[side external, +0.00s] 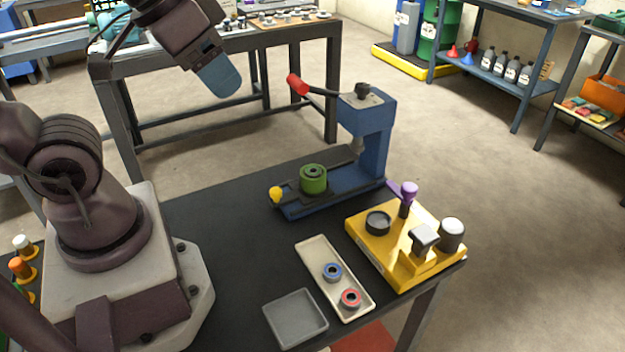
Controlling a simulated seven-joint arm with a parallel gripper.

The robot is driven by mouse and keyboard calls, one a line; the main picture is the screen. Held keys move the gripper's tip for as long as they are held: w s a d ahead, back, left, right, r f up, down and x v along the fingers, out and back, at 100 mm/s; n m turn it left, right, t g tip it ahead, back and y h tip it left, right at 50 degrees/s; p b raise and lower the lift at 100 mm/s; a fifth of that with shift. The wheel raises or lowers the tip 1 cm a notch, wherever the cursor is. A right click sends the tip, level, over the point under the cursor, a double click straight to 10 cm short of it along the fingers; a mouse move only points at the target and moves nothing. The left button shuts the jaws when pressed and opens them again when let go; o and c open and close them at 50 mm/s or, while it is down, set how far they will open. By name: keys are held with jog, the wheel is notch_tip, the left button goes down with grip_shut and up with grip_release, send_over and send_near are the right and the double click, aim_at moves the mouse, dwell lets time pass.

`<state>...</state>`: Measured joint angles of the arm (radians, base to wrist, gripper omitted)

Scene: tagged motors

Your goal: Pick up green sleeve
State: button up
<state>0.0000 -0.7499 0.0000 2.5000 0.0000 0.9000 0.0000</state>
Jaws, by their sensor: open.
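The green sleeve (313,180), a short cylinder with a dark hole in its top, stands upright on the bed of the blue press (367,140). It is left of the press column. My gripper (218,78) is high at the upper left, well above and left of the sleeve and apart from it. A blue finger shows at its end, seen from the side. The gripper is open, and I see nothing held in it.
The press has a red-tipped lever (297,84) and a yellow knob (276,194). A yellow fixture (367,246) stands at right. A beige tray (312,254) holds blue-marked (332,272) and red-marked (350,299) rings. A grey tray (295,318) is empty. The black table (225,215) is clear left of the press.

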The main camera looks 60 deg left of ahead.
dwell(0.3)
jog(key=o, duration=0.7)
